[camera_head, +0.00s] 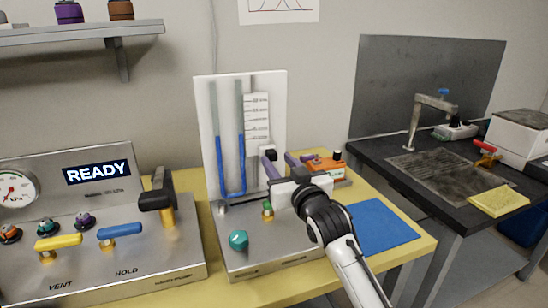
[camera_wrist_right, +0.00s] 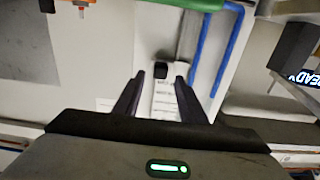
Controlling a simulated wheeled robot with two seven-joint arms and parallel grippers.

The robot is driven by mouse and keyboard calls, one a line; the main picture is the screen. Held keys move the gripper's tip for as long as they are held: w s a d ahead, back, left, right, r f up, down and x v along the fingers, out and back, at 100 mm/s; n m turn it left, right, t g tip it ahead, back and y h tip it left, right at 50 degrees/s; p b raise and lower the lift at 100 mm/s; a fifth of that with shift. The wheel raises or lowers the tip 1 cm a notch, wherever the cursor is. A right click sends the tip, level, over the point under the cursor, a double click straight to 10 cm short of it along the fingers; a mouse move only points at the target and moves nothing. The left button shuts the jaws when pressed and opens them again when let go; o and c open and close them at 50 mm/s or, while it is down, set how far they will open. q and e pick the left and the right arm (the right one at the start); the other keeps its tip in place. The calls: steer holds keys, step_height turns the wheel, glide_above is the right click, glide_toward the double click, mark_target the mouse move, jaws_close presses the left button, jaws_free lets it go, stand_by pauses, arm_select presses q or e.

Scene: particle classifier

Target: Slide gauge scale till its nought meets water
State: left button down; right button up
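The white gauge board (camera_head: 205,95) stands upright on a metal base and carries a U-shaped tube with blue water (camera_head: 242,165). The water tops in its two limbs look about level. The white scale (camera_head: 257,115) with dark marks is beside the right limb; its numbers are too small to read. A black knob (camera_head: 270,153) is at its lower end, and it also shows in the right wrist view (camera_wrist_right: 160,70). My right gripper (camera_head: 280,161) is open in front of the board. In the wrist view its fingertips (camera_wrist_right: 163,78) are apart, with the knob between or just beyond them. My left gripper is out of view.
A teal knob (camera_head: 238,240) and a brass valve (camera_head: 267,210) are on the gauge's base. A panel reading READY (camera_head: 97,172) with yellow and blue levers stands left. An orange device (camera_head: 325,168) and a blue mat (camera_head: 380,226) are right.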

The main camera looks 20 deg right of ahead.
mark_target(273, 156)
steer(key=shift+w+a, duration=0.1)
steer(key=shift+w, duration=1.6)
jaws_close()
